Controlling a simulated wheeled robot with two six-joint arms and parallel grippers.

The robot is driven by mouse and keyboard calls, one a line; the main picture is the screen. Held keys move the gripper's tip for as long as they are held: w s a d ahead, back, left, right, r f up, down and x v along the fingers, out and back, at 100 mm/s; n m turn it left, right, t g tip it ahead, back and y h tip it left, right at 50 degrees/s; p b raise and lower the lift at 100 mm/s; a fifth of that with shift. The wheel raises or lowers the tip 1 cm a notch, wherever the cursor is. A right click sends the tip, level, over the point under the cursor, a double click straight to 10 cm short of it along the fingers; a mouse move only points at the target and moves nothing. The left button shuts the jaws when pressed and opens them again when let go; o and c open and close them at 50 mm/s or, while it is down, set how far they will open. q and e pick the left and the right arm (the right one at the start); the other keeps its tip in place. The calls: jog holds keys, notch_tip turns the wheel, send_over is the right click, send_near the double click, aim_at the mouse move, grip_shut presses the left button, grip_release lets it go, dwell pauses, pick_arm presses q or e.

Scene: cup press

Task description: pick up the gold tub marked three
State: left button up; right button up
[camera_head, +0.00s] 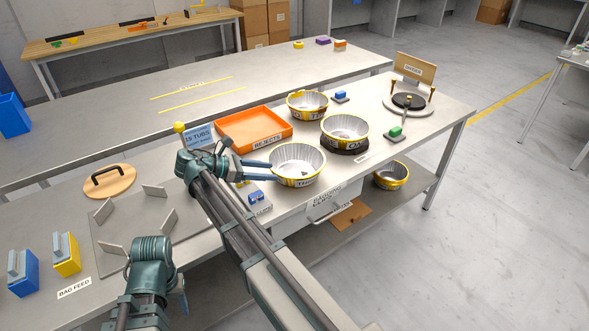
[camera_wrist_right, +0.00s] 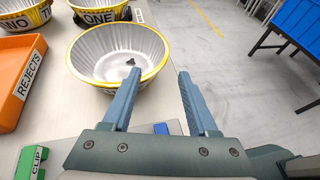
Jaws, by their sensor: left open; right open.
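A gold-rimmed tub (camera_head: 297,150) with a pale pleated inside stands nearest on the right bench. Its label is only partly readable, starting "TH". It also shows in the wrist view (camera_wrist_right: 90,55), with a small dark mark or object inside. My right gripper (camera_head: 261,170) is open and empty at the tub's left side in the head view. In the wrist view its fingers (camera_wrist_right: 158,68) point at the tub; one overlaps the near rim, the other lies right of it. Contact cannot be told. My left gripper (camera_head: 183,301) shows only partly at the bottom left, away from the tubs.
An orange REJECTS tray (camera_head: 235,138) lies left. Another gold tub (camera_head: 391,175) is on the lower shelf. A clip box (camera_head: 256,199) is near my right gripper.

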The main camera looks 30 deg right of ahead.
aim_at(304, 175)
jog(key=b+x, duration=0.2)
jog(key=x, duration=0.5)
jog(key=shift+f+b, duration=0.25)
jog(key=shift+b, duration=0.05)
jog(key=shift+s+d, duration=0.1)
jog(key=shift+d, duration=0.3)
jog(key=x, duration=0.1)
jog(key=b+x, duration=0.1)
jog(key=x, duration=0.1)
jog(key=b+x, duration=0.1)
jog(key=x, duration=0.1)
jog(key=shift+s+d+f, duration=0.1)
jog(key=shift+s, duration=0.2)
grip_shut()
